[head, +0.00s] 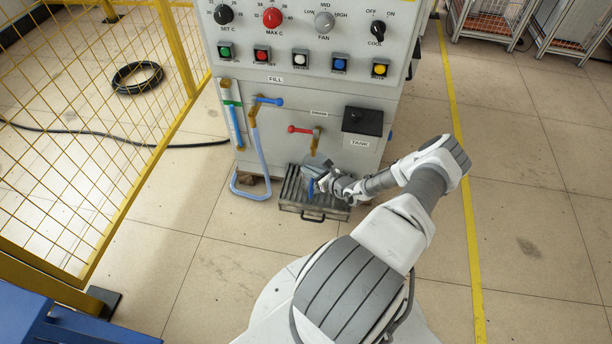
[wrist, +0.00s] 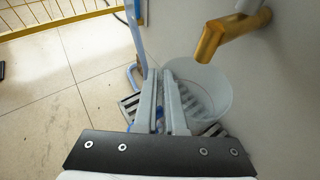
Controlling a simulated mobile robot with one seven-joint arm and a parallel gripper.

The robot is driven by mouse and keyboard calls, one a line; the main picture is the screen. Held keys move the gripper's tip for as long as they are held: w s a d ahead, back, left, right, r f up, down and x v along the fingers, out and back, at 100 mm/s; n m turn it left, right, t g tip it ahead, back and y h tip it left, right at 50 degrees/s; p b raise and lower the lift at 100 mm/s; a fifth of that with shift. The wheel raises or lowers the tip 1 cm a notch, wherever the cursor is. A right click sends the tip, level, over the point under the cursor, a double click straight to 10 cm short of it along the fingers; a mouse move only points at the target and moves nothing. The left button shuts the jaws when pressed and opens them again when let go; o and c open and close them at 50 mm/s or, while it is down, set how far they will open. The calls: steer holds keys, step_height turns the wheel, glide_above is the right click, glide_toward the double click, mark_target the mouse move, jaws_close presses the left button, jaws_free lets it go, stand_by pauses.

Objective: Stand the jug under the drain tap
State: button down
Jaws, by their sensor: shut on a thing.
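The jug is a pale translucent vessel (wrist: 224,95) with its open mouth up in the wrist view. My gripper (wrist: 165,78) is shut on the jug at its near left side, where a bit of blue shows between the fingers. The brass drain tap (wrist: 226,34) hangs over the far part of the jug's mouth in the wrist view. In the head view the drain tap (head: 316,140) has a red lever pointing left, and my gripper (head: 325,181) is low beneath it. The jug is partly hidden there. I cannot tell whether its base touches the grate.
A slatted drip tray (head: 291,190) with a front handle lies on the floor against the grey heater cabinet (head: 290,85). A blue-levered fill tap (head: 262,101) and a pale blue hose (head: 260,150) are to the left. A black tank box (head: 363,121) is to the right.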

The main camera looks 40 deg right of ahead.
steer(key=shift+w, duration=0.8)
steer(key=shift+f+b, duration=1.1)
steer(key=shift+f, duration=0.6)
steer(key=shift+f, duration=0.15)
steer(key=c, duration=1)
jaws_free()
steer(key=p+v, duration=0.4)
steer(key=v, duration=0.8)
